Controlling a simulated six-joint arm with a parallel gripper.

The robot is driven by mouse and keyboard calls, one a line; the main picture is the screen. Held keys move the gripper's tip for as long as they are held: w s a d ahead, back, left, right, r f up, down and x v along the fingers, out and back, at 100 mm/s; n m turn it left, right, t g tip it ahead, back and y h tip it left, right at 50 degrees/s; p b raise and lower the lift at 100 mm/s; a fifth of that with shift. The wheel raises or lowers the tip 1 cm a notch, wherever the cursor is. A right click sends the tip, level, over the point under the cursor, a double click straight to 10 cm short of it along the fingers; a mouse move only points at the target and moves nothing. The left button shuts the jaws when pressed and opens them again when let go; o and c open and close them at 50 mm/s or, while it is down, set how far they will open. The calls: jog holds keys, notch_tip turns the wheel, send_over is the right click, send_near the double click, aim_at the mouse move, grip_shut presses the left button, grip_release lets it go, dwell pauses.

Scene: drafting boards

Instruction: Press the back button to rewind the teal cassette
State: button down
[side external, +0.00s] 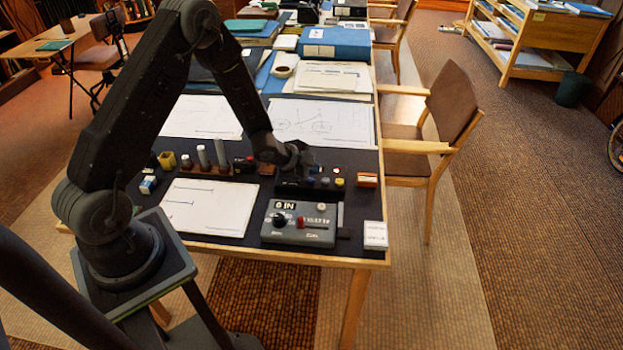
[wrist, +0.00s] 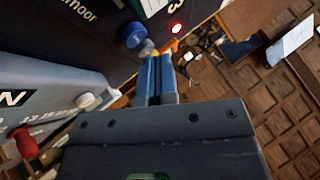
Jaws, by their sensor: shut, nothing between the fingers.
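A black device (side external: 297,189) with small coloured buttons lies on the dark table mat in the side view. Its dark face also fills the upper left of the wrist view (wrist: 75,45), with pale lettering. In the wrist view a blue knob (wrist: 134,35), a yellow button (wrist: 149,48) and a lit red light (wrist: 177,28) show on or beside it. My gripper (wrist: 158,60) is shut and empty, its fingertips close to the yellow button; I cannot tell whether they touch. In the side view my gripper (side external: 300,160) is over the device. I cannot make out a teal cassette or which button is back.
A grey box (side external: 302,222) with a black knob and red slider stands in front of the device. A white box (side external: 375,235) is to its right, an orange-brown block (side external: 367,180) behind that. Paper sheets (side external: 207,208) and several small upright pieces lie to the left.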

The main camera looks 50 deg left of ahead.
aim_at(312, 180)
jog(key=shift+r, duration=2.45)
jog(key=shift+r, duration=0.2)
jog(key=s+d+r+n+g+y, duration=0.1)
jog(key=s+d+r+n+y, duration=0.2)
jog(key=r, duration=0.6)
jog(key=s+r+n+y, duration=0.1)
jog(key=s+r+n, duration=0.3)
jog(key=r, duration=0.6)
jog(key=s+d+r+n+g+h, duration=0.1)
jog(key=s+d+r+n, duration=0.1)
jog(key=s, duration=0.8)
jog(key=s+d+r+n+g+h, duration=0.1)
jog(key=s+d+r, duration=0.3)
jog(key=s, duration=0.5)
jog(key=shift+s+d+n+h, duration=0.3)
jog(key=shift+s+d+n, duration=0.1)
jog(key=shift+d, duration=0.65)
jog(key=shift+w, duration=0.1)
